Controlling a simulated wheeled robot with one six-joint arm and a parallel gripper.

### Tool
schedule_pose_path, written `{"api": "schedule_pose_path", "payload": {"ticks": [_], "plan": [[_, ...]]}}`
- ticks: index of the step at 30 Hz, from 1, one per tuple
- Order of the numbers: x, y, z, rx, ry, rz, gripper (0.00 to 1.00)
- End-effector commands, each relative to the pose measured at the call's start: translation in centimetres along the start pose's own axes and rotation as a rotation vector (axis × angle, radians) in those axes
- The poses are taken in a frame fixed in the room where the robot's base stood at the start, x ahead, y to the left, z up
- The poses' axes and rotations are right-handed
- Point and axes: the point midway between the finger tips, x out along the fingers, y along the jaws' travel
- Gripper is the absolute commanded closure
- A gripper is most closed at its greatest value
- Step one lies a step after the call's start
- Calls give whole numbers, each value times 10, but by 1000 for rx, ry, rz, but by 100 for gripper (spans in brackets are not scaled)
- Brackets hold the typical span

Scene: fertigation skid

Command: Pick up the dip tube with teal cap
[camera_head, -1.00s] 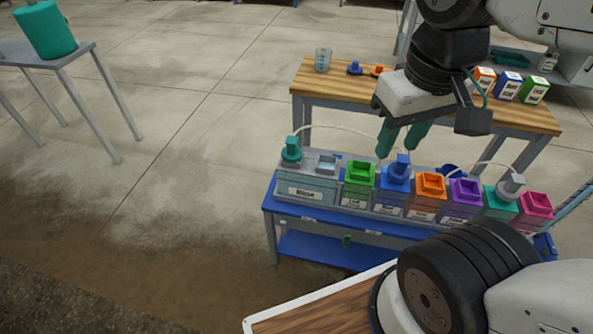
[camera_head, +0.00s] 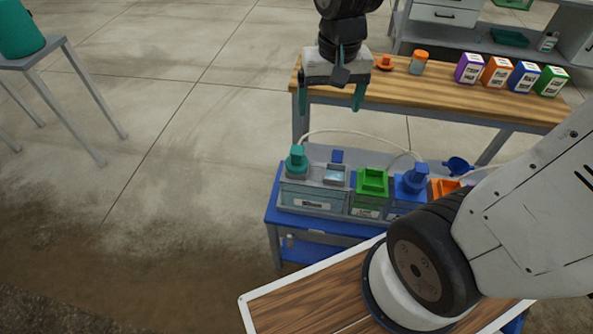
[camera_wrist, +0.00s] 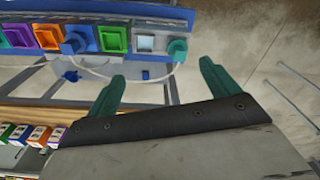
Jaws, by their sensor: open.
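The dip tube with teal cap (camera_head: 297,160) stands upright in the grey-blue rinse tank (camera_head: 312,198) at the left end of the blue skid. A pale hose runs from its cap to the right. Only the cap shows; the part inside the tank is hidden. The teal cap also shows in the wrist view (camera_wrist: 178,50), beyond and between my fingertips. My gripper (camera_head: 331,101) is open and empty, its two teal fingers spread. In the head view it appears above and slightly right of the cap, apart from it. Its fingers also show in the wrist view (camera_wrist: 161,72).
Green (camera_head: 371,183), blue (camera_head: 412,186) and orange (camera_head: 441,189) open-topped tanks stand right of the rinse tank; my arm hides the others. A wooden bench (camera_head: 440,93) behind holds several labelled boxes and an orange-capped jar (camera_head: 418,62). The floor left of the skid is clear.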

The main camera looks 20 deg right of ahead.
Motion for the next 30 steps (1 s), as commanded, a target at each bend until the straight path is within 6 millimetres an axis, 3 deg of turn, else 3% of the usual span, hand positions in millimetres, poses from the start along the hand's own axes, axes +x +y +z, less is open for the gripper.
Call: {"api": "schedule_pose_path", "payload": {"ticks": [1,6,12,15,30], "plan": [[20,-6,-12,28,-18,5,13],[81,-23,-46,132,-36,12,13],[154,-37,-70,241,-53,22,13],[180,-41,-75,278,-57,25,13],[238,-45,-80,318,-59,28,13]]}}
